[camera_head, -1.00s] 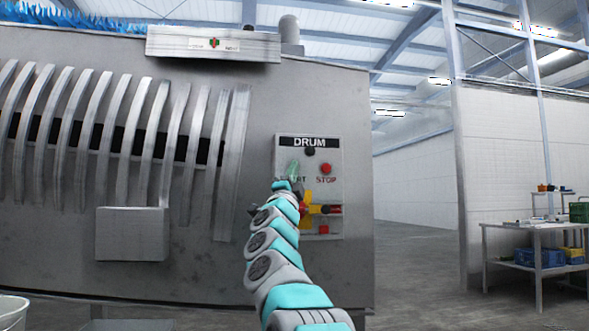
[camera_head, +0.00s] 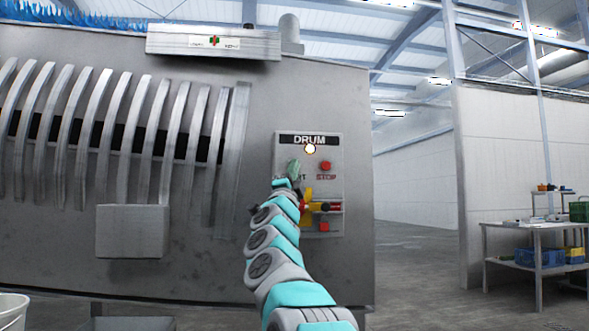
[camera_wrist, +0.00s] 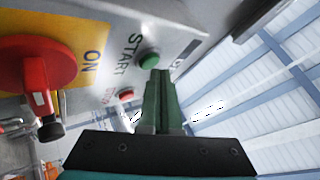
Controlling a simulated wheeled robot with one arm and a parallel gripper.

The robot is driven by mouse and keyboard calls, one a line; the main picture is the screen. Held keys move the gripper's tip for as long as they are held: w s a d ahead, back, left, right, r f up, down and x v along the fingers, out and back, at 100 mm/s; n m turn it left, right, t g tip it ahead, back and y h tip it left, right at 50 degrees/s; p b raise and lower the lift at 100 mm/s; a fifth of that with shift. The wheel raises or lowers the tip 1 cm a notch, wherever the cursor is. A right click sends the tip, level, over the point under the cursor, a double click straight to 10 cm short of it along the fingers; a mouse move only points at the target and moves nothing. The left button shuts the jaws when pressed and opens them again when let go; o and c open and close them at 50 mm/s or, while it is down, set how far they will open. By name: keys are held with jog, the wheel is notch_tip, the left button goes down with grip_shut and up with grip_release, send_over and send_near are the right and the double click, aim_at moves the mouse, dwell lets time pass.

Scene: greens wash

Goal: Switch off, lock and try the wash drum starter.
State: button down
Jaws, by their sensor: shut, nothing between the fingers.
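The drum starter panel (camera_head: 284,224) is on the right end of the grey machine. Its lamp (camera_head: 310,148) under the DRUM label glows. The red STOP button (camera_head: 326,166) is to the right. The green START button (camera_wrist: 149,58) shows in the wrist view. My gripper (camera_head: 294,166) is shut and empty, with its green fingertips (camera_wrist: 160,74) at the START button; I cannot tell whether they touch. Below is the red rotary switch (camera_wrist: 38,62) on a yellow plate (camera_wrist: 88,40) marked ON. My arm partly hides it in the head view, and its setting is unclear.
The slatted drum housing (camera_head: 145,140) fills the left, with a grey box (camera_head: 132,232) jutting out. A white bucket (camera_head: 12,308) is at the lower left. A steel table (camera_head: 535,227) with blue crates stands at the right. The floor between is clear.

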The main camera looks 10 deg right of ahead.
jog(key=shift+s, duration=0.25)
jog(key=s+b, duration=0.2)
jog(key=s, duration=0.3)
dwell(0.5)
dwell(0.6)
